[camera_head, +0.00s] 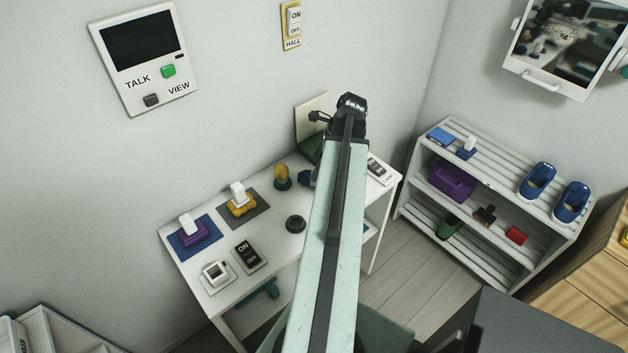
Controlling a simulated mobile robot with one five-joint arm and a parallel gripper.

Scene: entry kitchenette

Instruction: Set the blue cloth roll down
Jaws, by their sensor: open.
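A small dark blue thing (305,178) rests on the white table, just left of my arm, which partly covers it. It may be the blue cloth roll, but I cannot tell its full shape. My gripper (350,106) is at the dark far end of my arm, above the back right of the table. It is open; its fingertips are mostly hidden, and I see nothing held in it.
The white table (222,300) carries a yellow-topped knob (282,177), a black round knob (295,223), switches and stamp-like blocks on mats. A beige panel (311,112) stands behind. A slatted shelf (490,196) with blue shoes is at right. Floor shows between them.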

